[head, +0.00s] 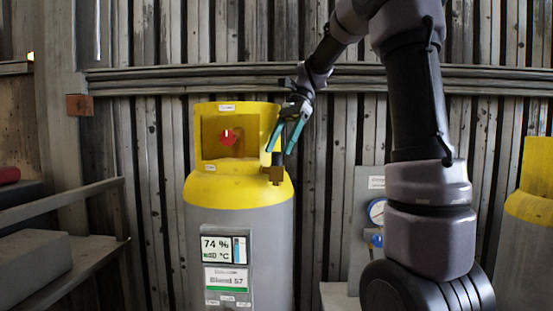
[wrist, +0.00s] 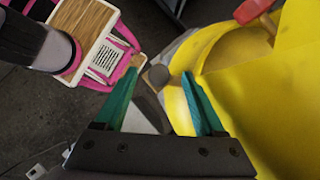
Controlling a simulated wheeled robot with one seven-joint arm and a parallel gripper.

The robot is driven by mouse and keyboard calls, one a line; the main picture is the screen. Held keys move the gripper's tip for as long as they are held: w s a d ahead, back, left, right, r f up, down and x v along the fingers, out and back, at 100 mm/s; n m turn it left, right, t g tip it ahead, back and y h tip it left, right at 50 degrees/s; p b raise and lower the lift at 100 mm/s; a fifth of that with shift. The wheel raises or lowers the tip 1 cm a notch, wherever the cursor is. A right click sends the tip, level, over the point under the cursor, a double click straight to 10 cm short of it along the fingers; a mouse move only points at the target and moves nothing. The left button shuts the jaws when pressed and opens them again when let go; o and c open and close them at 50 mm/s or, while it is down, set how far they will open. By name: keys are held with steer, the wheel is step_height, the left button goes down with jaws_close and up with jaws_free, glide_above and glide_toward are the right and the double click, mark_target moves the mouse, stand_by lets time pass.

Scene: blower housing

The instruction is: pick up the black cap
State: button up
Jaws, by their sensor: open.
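The black cap (head: 277,158) sits upright on a brass fitting (head: 275,175) at the right shoulder of a grey cylinder with a yellow top (head: 240,189). In the wrist view my gripper (wrist: 160,78) has one finger on each side of the cap, with a visible gap on both sides. How far the tips reach down beside the cap is unclear.
The yellow collar (head: 207,121) rises left of the fingers; in the wrist view its yellow wall (wrist: 260,90) is close to the right finger. A red knob (head: 227,137) is inside the collar. A gauge (head: 377,211) and another yellow-topped cylinder (head: 530,205) stand at right.

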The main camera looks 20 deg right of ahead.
mark_target(277, 152)
steer(key=shift+x, duration=1.3)
jaws_close()
step_height(277, 152, up, 10)
steer(key=shift+r, duration=0.1)
steer(key=shift+s, duration=0.1)
